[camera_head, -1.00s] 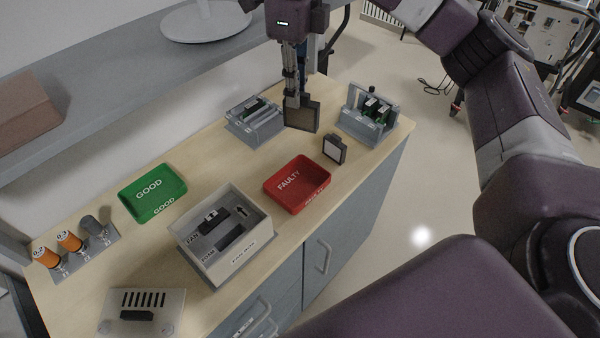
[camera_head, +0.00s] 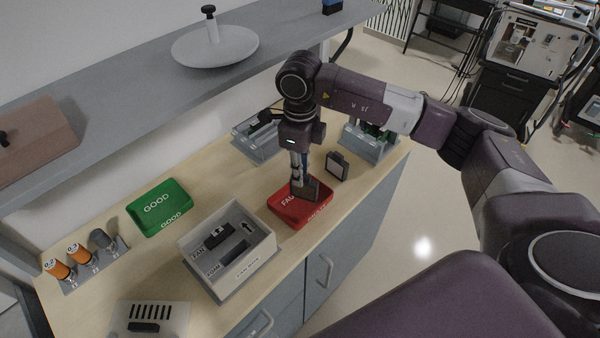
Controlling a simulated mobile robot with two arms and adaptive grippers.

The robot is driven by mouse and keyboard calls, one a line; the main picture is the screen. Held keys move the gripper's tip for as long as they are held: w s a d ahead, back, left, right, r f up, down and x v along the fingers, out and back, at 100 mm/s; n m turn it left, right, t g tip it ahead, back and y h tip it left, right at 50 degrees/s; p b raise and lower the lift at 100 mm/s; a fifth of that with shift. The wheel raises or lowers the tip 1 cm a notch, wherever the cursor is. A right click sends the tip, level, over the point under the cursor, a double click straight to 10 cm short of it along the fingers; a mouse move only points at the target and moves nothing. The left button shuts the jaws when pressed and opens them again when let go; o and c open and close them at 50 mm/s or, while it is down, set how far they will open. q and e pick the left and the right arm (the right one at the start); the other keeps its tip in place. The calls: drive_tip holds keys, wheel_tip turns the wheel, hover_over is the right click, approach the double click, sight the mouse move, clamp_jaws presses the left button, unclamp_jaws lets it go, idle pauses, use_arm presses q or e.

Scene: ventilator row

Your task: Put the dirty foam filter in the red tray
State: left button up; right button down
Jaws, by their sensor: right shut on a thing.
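The red tray (camera_head: 286,214), marked FAULTY, lies on the wooden bench. My right gripper (camera_head: 299,186) points down over it, shut on a dark grey, flat foam filter (camera_head: 311,190). The filter stands upright at the tray, over its right part. I cannot tell whether its lower edge touches the tray floor. The gripper and filter hide part of the tray and its lettering. My left gripper is not in view.
A green GOOD tray (camera_head: 153,222) and a grey-white box (camera_head: 262,255) with compartments stand left of the red tray. A small framed filter (camera_head: 337,167) stands behind it. Grey racks (camera_head: 257,150) are at the back. A shelf (camera_head: 120,88) overhangs the bench's rear.

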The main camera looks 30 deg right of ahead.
drive_tip(key=shift+f, duration=0.75)
drive_tip(key=shift+f+b, duration=0.65)
drive_tip(key=shift+f, duration=0.05)
drive_tip(key=c, duration=1.9)
unclamp_jaws()
drive_tip(key=shift+r, duration=0.1)
